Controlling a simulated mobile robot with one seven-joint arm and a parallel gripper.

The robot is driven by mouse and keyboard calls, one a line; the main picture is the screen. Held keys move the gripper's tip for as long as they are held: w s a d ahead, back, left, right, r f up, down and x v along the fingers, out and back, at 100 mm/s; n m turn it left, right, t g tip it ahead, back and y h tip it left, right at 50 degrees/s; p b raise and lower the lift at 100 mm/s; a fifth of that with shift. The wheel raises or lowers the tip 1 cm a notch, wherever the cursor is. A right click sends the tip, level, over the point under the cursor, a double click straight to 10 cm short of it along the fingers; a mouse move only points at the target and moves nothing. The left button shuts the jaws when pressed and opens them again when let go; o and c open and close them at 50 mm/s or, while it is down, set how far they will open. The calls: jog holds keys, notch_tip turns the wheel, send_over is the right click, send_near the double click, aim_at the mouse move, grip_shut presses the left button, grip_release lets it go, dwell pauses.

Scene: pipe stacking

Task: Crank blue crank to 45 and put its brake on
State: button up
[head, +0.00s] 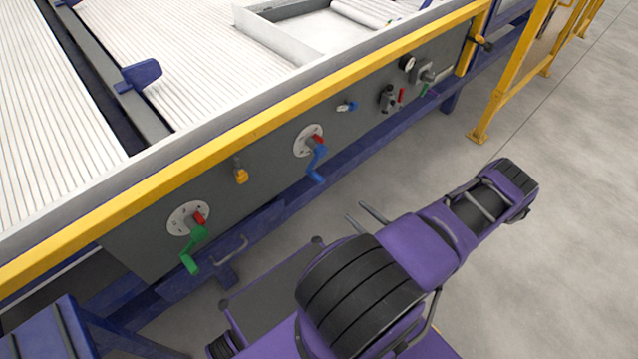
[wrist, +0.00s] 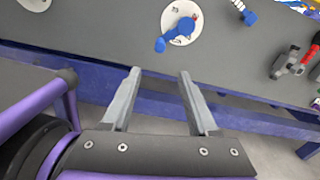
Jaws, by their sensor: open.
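The blue crank (head: 317,165) is on a round white dial plate (head: 301,143) on the grey panel, its handle hanging down. A red brake lever (head: 317,140) sits at its hub. In the wrist view the blue crank (wrist: 176,38) is above my fingertips, with a little red (wrist: 196,15) of the brake showing at its upper right. The dial marks are too small to read. My gripper (head: 356,211) is open and empty, in front of the panel, below and to the right of the crank. In the wrist view its two fingers (wrist: 159,72) are apart, not touching the crank.
A green crank (head: 192,248) with a red lever is to the left on the same panel. A yellow knob (head: 241,175) and a small blue valve (head: 347,106) flank the blue crank. A blue rail (head: 340,165) runs below. Open floor lies right.

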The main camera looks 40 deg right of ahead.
aim_at(323, 183)
jog(key=w, duration=0.5)
jog(key=w+a, duration=0.1)
jog(key=w, duration=1)
jog(key=shift+w+a+b, duration=0.15)
jog(key=shift+b, duration=0.25)
grip_shut()
dwell(0.4)
